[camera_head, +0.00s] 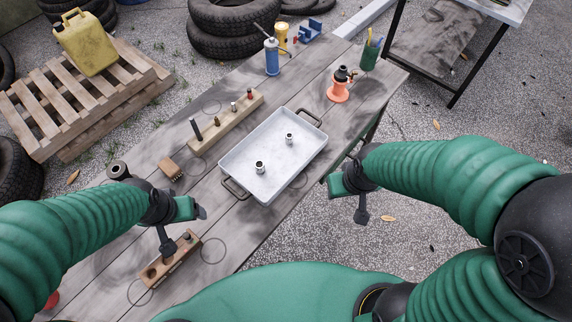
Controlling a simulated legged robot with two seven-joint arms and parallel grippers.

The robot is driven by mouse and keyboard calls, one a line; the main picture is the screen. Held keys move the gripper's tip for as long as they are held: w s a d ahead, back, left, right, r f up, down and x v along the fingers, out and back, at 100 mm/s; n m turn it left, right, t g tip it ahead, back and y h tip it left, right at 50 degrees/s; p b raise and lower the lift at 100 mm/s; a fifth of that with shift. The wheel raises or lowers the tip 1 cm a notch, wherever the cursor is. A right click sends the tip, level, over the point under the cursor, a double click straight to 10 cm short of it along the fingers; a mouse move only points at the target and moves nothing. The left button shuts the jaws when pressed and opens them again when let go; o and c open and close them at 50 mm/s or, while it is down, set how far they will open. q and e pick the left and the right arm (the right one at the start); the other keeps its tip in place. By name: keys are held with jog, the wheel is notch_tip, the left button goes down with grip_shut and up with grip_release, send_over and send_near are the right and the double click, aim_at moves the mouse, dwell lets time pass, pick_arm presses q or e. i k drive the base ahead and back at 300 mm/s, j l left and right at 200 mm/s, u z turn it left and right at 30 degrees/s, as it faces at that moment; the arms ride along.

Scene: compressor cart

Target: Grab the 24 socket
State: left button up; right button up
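Two small silver sockets stand in the grey metal tray (237,160): one nearer socket (260,167) and one farther socket (289,138). No size marking is legible, so I cannot tell which is the 24. A dark ring-shaped piece (118,170), possibly a larger socket, sits at the table's left edge. My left gripper (184,229) is open and empty, left of the tray and above a wooden block with holes (155,272). My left gripper partly hides that block. My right gripper (343,198) is open and empty, just off the table's right edge, right of the tray.
The wooden table (222,255) also holds a long wooden rack with pegs (225,125), a small brown block (171,168), a blue can (271,57), an orange tool (339,88) and a green cup (371,54). The tray has handles at both ends. Bare tabletop lies in front of it.

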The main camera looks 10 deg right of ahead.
aim_at(259, 166)
jog(key=i+l, duration=0.1)
jog(key=l, duration=0.3)
jog(key=i+l, duration=0.15)
jog(key=l, duration=0.2)
jog(key=l+u, duration=0.25)
jog(key=u, duration=0.15)
jog(key=i+l+u, duration=0.1)
jog(key=l+u, duration=0.4)
jog(key=u, duration=0.25)
jog(key=l+u, duration=0.35)
jog(key=j+u, duration=0.1)
jog(key=u, duration=0.25)
jog(key=k, duration=0.05)
